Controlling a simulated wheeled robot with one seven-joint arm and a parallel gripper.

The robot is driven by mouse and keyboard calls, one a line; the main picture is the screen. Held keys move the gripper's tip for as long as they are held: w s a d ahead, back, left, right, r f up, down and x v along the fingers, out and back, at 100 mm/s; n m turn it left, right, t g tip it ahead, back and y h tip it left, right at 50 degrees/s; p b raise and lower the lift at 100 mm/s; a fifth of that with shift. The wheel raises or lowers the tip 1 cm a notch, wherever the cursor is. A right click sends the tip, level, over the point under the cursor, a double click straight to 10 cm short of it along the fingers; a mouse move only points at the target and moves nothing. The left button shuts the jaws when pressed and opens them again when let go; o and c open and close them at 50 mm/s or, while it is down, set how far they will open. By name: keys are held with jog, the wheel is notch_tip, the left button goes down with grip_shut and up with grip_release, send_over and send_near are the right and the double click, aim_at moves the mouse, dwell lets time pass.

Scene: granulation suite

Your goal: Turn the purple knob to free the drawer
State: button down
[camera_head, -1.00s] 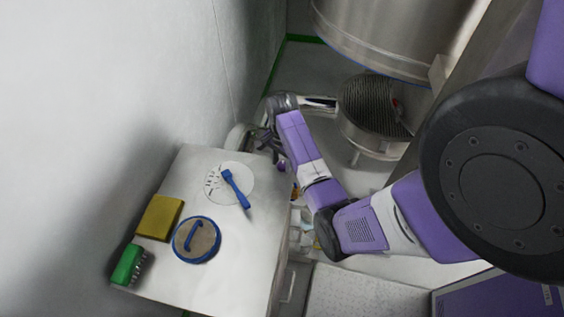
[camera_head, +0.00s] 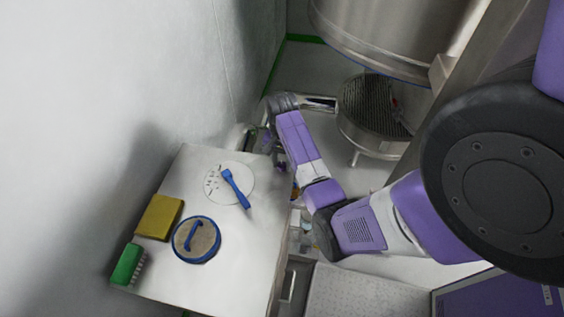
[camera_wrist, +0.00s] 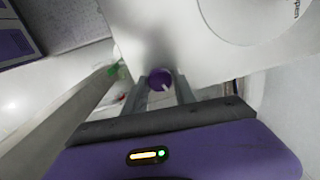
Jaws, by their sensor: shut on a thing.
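The purple knob (camera_wrist: 160,79) shows in the wrist view, with a small white mark on it, against the pale metal cabinet (camera_wrist: 195,60). My gripper (camera_wrist: 162,88) has a finger on each side of the knob and is shut on it. In the head view my gripper (camera_head: 263,141) is at the far right corner of the cabinet top (camera_head: 235,270), partly hidden by my wrist. I cannot make out the drawer's edges or how far the knob is turned.
On the cabinet top are a white disc (camera_head: 215,187) with a blue scoop-like tool (camera_head: 236,188), a blue-rimmed round lid (camera_head: 183,250), a yellow sponge (camera_head: 159,217) and a green brush (camera_head: 126,265). A steel vessel (camera_head: 390,35) and ribbed round unit (camera_head: 370,110) stand behind my arm.

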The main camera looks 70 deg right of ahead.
aim_at(282, 165)
jog(key=n, duration=1.3)
jog(key=shift+n, duration=0.3)
dwell(0.4)
jog(key=c, duration=1)
grip_release()
jog(key=shift+r+b, duration=0.5)
jog(key=shift+r, duration=3.4)
